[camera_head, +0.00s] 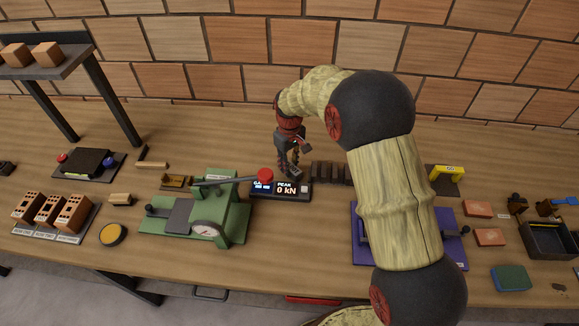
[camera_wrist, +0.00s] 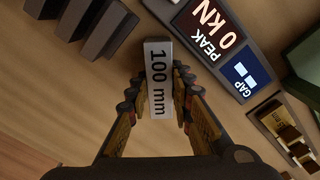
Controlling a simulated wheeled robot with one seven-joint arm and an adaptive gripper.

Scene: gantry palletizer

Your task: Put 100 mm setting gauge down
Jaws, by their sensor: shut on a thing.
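The 100 mm setting gauge (camera_wrist: 158,75) is a grey block with "100 mm" in black on its face. In the wrist view it sits between the two fingers of my gripper (camera_wrist: 158,100), which is shut on it. In the head view my gripper (camera_head: 293,172) is over the bench, just behind the display box (camera_head: 281,189) that reads "PEAK 0 kN". The gauge is hard to make out there. I cannot tell whether it touches the bench.
Dark blocks (camera_wrist: 103,30) stand in a row beside the gauge, right of my gripper in the head view. A green press (camera_head: 205,217) with a red-knobbed lever is left of the display. A brass-coloured piece on a dark tray (camera_head: 176,182) lies behind the press.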

